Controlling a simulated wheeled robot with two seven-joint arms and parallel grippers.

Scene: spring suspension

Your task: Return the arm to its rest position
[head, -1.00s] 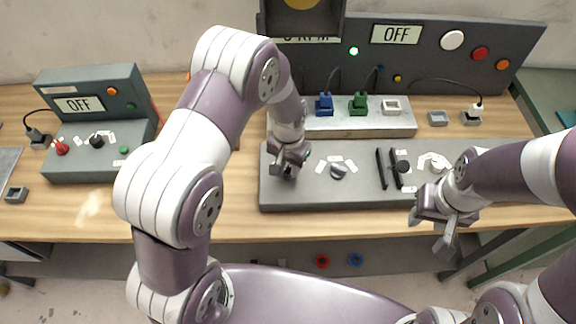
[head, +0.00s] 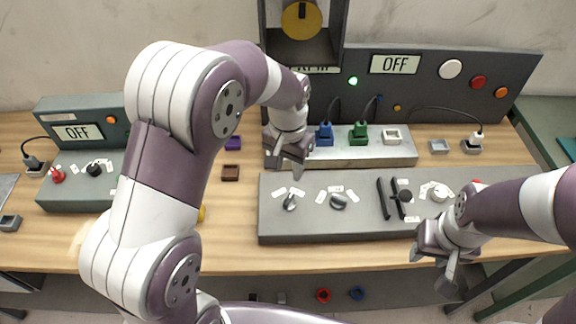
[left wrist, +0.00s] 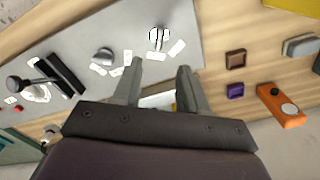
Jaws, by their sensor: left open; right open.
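My left arm reaches in from the left in the head view. Its gripper (head: 288,156) is open and empty, above the space between the grey control panel (head: 275,226) and the raised metal strip with plugs. In the left wrist view the two fingers (left wrist: 158,85) stand apart with nothing between them. My right gripper (head: 443,262) is open and empty at the panel's front right edge.
A blue plug (head: 324,134) and a green plug (head: 359,133) sit on the metal strip. A dark frame with a yellow disc (head: 300,20) stands behind. A second control box (head: 75,196) is at left. Small brown (head: 230,173) and purple (head: 233,143) blocks lie between.

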